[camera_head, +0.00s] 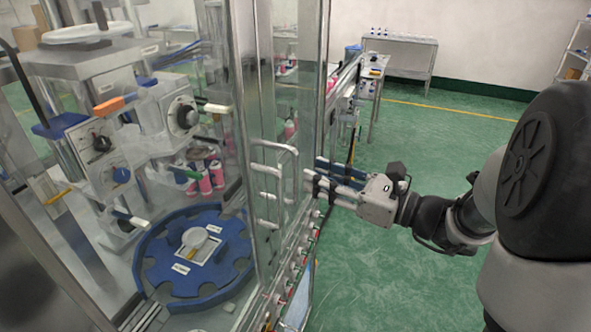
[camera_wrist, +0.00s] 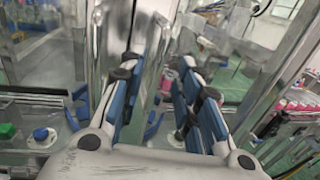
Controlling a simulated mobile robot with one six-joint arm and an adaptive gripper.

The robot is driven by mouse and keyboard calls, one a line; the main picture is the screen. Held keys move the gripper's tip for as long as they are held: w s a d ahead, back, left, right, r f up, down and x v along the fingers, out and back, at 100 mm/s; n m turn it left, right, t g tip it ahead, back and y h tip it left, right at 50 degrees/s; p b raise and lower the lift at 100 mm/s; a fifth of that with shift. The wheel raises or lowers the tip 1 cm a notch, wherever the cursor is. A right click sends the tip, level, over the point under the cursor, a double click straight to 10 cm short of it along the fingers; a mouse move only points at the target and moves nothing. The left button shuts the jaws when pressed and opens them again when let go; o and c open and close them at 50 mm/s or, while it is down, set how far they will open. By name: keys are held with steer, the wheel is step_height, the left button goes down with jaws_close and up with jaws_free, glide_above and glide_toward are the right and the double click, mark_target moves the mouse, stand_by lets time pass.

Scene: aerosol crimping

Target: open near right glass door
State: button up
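The glass-walled machine enclosure has a metal-framed glass door (camera_head: 262,100) on its right side, facing my arm. Bent metal bar handles (camera_head: 291,172) stand out from the glass there. My gripper (camera_head: 312,180) is at handle height, to the right of the handles, with its fingers pointing left at the glass. In the wrist view my gripper (camera_wrist: 160,100) is open, its blue-padded fingers apart. A slanted metal handle bar (camera_wrist: 152,70) runs between or just ahead of the fingers; contact cannot be told. A second upright bar (camera_wrist: 97,60) is left of the left finger.
Inside the enclosure are a blue round indexing table (camera_head: 150,275), crimping heads with dials (camera_head: 184,116) and pink cans (camera_head: 205,182). A conveyor (camera_head: 345,85) runs behind the door. Green floor (camera_head: 390,290) is open below my arm.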

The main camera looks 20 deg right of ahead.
steer(key=x, duration=0.6)
steer(key=shift+w+a, duration=0.15)
jaws_close()
stand_by(0.6)
